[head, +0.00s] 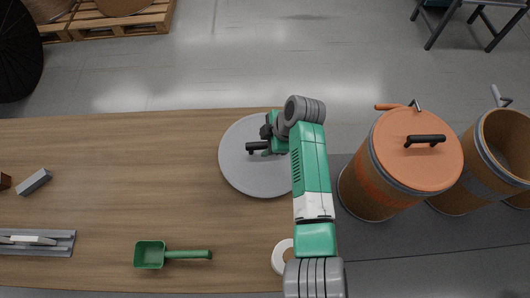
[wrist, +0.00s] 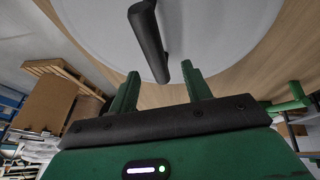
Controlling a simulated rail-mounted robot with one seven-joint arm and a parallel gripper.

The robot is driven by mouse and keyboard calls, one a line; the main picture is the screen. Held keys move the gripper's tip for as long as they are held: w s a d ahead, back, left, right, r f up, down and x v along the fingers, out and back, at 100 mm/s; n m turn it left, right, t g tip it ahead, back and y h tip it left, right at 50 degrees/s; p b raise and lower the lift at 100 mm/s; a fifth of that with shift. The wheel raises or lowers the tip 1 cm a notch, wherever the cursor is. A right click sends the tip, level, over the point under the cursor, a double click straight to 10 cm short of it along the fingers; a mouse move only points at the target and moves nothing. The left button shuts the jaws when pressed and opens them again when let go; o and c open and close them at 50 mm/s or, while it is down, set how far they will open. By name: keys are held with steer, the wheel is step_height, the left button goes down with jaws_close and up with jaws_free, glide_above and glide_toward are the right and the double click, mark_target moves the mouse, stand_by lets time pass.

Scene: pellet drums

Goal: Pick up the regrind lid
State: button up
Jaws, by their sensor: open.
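A round light-grey lid (head: 240,175) lies flat on the wooden table, with a black bar handle (head: 257,147) on top. I take it to be the regrind lid, though no label shows. My gripper (head: 267,132) is over the lid, close to the handle; my arm covers the lid's right part. In the wrist view, the pale lid (wrist: 215,35) fills the top. The black handle (wrist: 148,42) points toward the gap between the two green fingers of my gripper (wrist: 160,69). The fingers are apart, and I see no grip on the handle.
A drum with an orange lid (head: 395,160) and an open, lidless drum (head: 480,165) stand right of the table (head: 110,190). A green scoop (head: 150,254), a white ring (head: 281,258), a grey block (head: 34,182) and a grey tray (head: 60,246) lie on the table.

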mark_target(261, 144)
steer(key=b+x, duration=0.1)
steer(key=x, duration=0.4)
steer(key=shift+w+a+b, duration=0.1)
steer(key=shift+b, duration=0.2)
steer(key=shift+c, duration=0.2)
jaws_close()
